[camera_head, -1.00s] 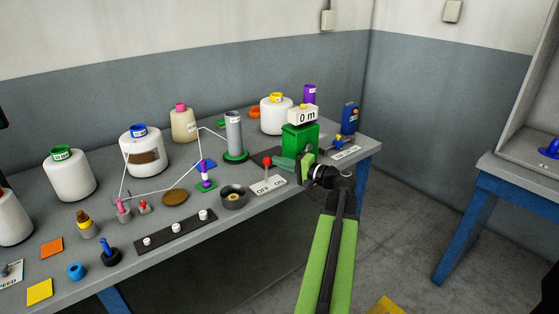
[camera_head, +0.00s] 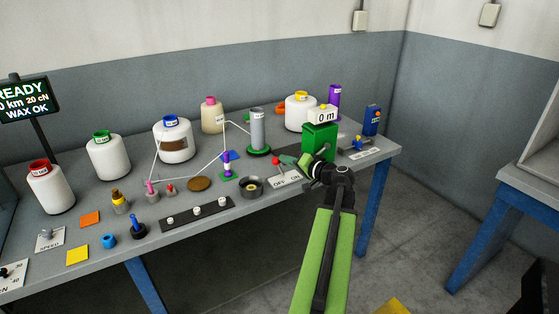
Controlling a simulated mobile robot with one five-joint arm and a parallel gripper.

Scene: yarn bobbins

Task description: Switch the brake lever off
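The brake lever (camera_head: 276,161) has a red ball knob and stands on a white plate (camera_head: 285,178) marked OFF at left and ON at right. Its knob is above the OFF side; its exact tilt is too small to tell.
A green box with a "0 m" counter (camera_head: 320,138) stands right behind my gripper. A dark round cup (camera_head: 250,187) is left of the plate. A grey cylinder on a green base (camera_head: 257,132) stands behind. White thread runs among posts at left.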

